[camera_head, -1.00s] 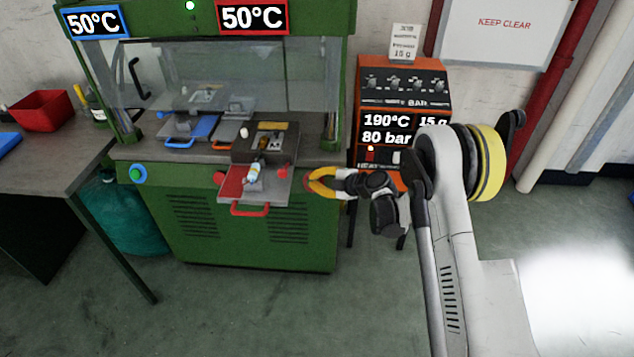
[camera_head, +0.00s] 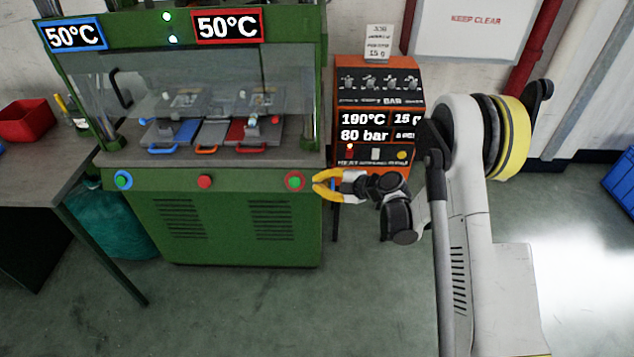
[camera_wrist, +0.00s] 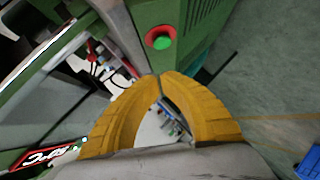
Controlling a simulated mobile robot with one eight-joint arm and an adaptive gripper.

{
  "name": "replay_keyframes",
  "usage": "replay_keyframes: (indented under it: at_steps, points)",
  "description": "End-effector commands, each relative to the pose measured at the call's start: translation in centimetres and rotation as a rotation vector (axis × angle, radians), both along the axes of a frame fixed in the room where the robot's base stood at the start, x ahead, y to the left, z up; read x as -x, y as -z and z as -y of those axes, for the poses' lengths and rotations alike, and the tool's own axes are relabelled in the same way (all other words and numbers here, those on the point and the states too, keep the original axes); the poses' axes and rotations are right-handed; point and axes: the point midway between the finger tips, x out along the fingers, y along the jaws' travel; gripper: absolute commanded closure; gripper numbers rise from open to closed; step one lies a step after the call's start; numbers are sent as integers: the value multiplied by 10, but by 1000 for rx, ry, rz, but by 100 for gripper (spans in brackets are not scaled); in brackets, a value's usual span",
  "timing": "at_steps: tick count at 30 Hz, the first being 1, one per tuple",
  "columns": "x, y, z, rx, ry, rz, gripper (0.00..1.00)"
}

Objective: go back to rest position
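My gripper (camera_head: 316,183) is in front of the right end of the green press (camera_head: 235,222), close to the green button with a red ring (camera_head: 295,181). In the wrist view its yellow curved fingers (camera_wrist: 160,77) meet at the tips with nothing between them. The same button (camera_wrist: 161,39) shows just beyond the tips. Whether a fingertip touches the button cannot be told. My arm is stretched out toward the press, with the elbow raised at the right.
The press holds trays with blue (camera_head: 162,151), orange (camera_head: 205,150) and red (camera_head: 250,150) handles behind its clear guard. An orange injection unit (camera_head: 373,72) stands just behind my gripper. A table (camera_head: 55,178) is at left. The floor in front is clear.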

Motion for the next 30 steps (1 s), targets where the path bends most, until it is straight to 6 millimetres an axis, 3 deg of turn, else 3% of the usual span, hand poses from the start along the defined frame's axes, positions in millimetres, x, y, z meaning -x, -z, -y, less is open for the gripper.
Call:
replay_keyframes:
  at_steps: [17, 20, 23, 30]
  points:
    - [0, -4, 0, -1, 6, -11, 100]
    - [3, -21, 3, -8, 40, -63, 100]
    - [12, -52, 10, -24, 112, -169, 100]
    - [63, -136, 37, -84, 394, -467, 100]
